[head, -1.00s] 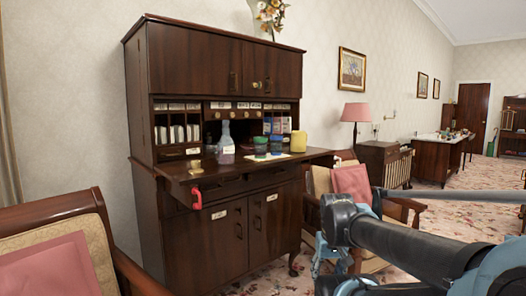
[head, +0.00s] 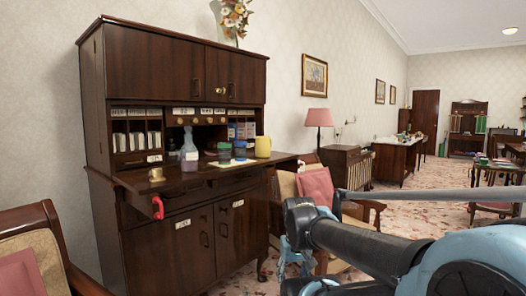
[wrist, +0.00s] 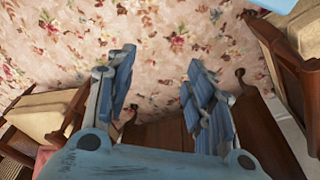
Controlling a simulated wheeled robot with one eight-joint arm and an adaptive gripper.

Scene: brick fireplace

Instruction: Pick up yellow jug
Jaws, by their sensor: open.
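The yellow jug (head: 263,147) stands upright on the right part of the bureau's fold-down desk (head: 200,179) in the head view. Its handle is hard to make out. My gripper (wrist: 158,95) is open and empty in the wrist view, pointing down over floral carpet and dark wood. In the head view my gripper (head: 292,262) is small and partly hidden by my arm, low and to the right of the desk, apart from the jug. The jug is not seen in the wrist view.
On the desk are a clear bottle (head: 189,150), several small coloured tubs near a green one (head: 224,152), and a brass cup (head: 156,174). A red item (head: 157,207) hangs at its front edge. A pink-cushioned armchair (head: 315,187) stands right of the bureau. Carpet is free beyond it.

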